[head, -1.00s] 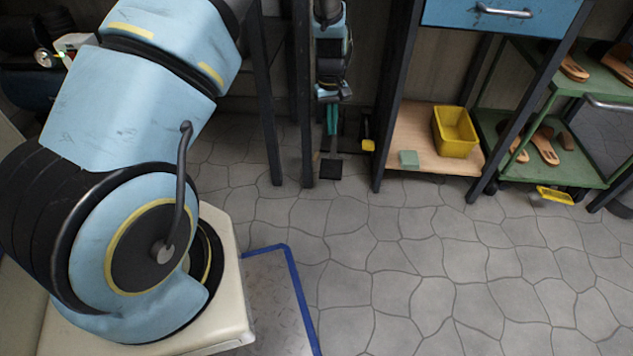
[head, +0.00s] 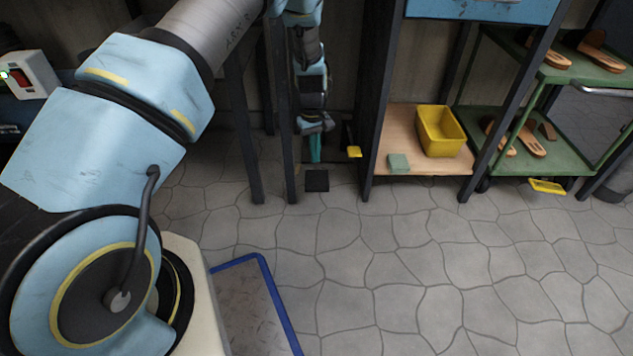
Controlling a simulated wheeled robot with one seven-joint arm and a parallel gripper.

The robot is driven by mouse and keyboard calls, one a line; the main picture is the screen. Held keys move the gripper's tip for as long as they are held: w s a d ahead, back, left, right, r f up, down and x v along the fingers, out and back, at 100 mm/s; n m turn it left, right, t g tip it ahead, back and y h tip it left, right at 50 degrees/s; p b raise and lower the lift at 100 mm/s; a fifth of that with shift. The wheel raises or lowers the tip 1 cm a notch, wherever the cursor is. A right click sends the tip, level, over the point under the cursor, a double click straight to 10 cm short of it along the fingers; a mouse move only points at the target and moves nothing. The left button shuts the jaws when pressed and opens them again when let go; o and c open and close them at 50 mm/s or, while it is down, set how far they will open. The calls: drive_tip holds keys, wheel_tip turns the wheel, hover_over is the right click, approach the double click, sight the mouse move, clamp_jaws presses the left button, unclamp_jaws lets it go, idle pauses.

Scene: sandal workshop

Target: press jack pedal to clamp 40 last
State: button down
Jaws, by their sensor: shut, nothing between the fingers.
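A flat black square pad (head: 317,181), which looks like a foot pedal, sits low near the floor between the dark bench legs. A small yellow pedal (head: 354,152) on a dark upright is to its right and slightly behind. I cannot tell for certain which is the jack pedal. My gripper (head: 315,150) points down with teal fingers together, empty, close above the back edge of the black pad. Whether the fingertips touch it is too small to tell. The 40 last and its clamp are not in view.
Dark bench legs (head: 291,150) stand close left of my gripper. A wooden shelf (head: 385,125) to the right carries a yellow bin (head: 440,140) and a green block (head: 398,163). A green rack (head: 560,158) holds sandals. A blue-edged plate (head: 245,300) lies front left. The tiled floor is open.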

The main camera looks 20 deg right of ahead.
sight(312, 174)
drive_tip(key=shift+s+f+b, duration=0.2)
drive_tip(key=shift+f+b, duration=1.1)
drive_tip(key=shift+f, duration=0.35)
drive_tip(key=shift+s+f+b, duration=0.15)
drive_tip(key=shift+f+b, duration=1.15)
drive_tip(key=shift+f, duration=0.3)
drive_tip(key=shift+f+b, duration=0.7)
drive_tip(key=shift+f, duration=1.3)
drive_tip(key=shift+w, duration=0.1)
drive_tip(key=shift+w+r, duration=0.3)
drive_tip(key=shift+w, duration=0.45)
drive_tip(key=shift+w+r, duration=0.25)
drive_tip(key=shift+w, duration=0.5)
drive_tip(key=shift+r+p, duration=0.1)
drive_tip(key=shift+p, duration=0.25)
